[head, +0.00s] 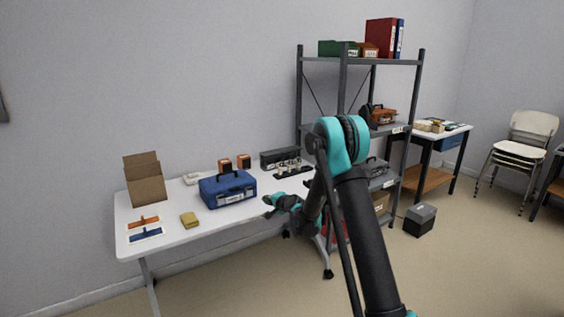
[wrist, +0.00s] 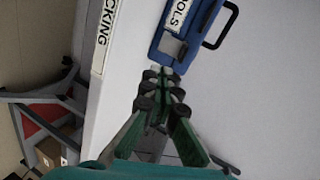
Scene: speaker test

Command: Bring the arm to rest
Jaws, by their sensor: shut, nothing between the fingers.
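My arm rises from the bottom right in the head view, bends at a teal elbow and reaches down and left. My gripper (head: 270,206) is over the front right part of the white table (head: 190,237), right of the blue toolbox (head: 228,189). In the wrist view, my gripper (wrist: 157,80) has its dark green fingers together with nothing between them. The blue toolbox (wrist: 183,35), labelled TOOLS, lies just beyond the fingertips in that view. I cannot tell how high the gripper is above the table.
A yellow cloth (head: 189,219), a cardboard holder (head: 145,180) and two orange boxes (head: 243,161) are on the table. A dark shelf rack (head: 345,90) stands behind my arm. A grey box (head: 420,220) is on the floor at right. The floor at bottom right is clear.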

